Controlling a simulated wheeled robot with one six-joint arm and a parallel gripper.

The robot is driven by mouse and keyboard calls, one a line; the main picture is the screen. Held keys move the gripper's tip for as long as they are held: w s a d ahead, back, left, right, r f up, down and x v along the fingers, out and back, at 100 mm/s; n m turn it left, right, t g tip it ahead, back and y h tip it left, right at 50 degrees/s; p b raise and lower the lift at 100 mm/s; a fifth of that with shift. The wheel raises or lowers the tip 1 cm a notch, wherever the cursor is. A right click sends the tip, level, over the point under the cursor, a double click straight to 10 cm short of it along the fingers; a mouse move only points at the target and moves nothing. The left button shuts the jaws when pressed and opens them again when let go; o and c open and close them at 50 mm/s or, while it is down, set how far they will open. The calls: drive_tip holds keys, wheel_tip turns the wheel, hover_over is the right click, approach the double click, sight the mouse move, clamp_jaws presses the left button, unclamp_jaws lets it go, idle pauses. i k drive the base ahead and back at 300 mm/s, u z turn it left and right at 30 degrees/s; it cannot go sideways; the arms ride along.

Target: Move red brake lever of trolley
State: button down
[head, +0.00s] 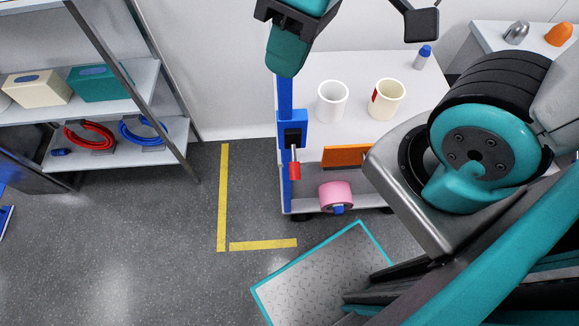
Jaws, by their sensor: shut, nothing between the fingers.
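The red brake lever (295,170) is in the head view, on the front left of the trolley (316,80). Its red grip hangs on a short pale rod below a blue housing (305,117) with a dark face, fixed to the trolley's blue post. The lever points downward. My gripper (287,68) enters from the top edge, teal and black, shut and empty. In the picture it is above the housing and the lever, apart from the red grip. It covers the top of the blue post.
Two cups (332,101) and a small bottle (423,57) stand on the trolley top. A pink roll (336,195) and an orange panel (345,156) are lower down. Shelving (150,75) stands left. The floor with yellow tape (223,200) is clear between.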

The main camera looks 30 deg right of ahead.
sight(294, 166)
drive_tip(key=z, duration=0.95)
drive_tip(key=k, duration=0.75)
drive_tip(key=u, duration=1.15)
